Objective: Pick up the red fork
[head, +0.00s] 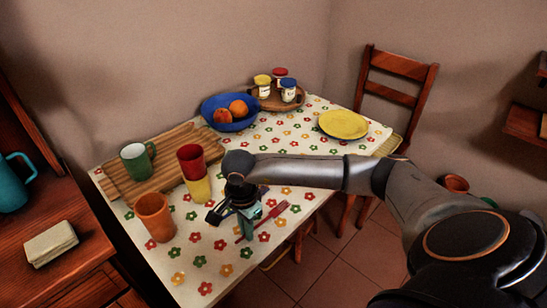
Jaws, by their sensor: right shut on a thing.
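The red fork (272,213) is by the front right edge of the flowered table, its tined end toward the right. My right gripper (246,231) reaches down over the table from the right and is shut on the red fork near its handle. The fingers hide part of the fork. I cannot tell whether the fork touches the cloth. My left gripper is out of view.
An orange cup (154,217), a stacked red and yellow cup (192,165) and a green mug (137,161) on a wooden board (167,178) stand left. Behind are a blue fruit bowl (229,123), a jar tray (266,103) and a yellow plate (343,124).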

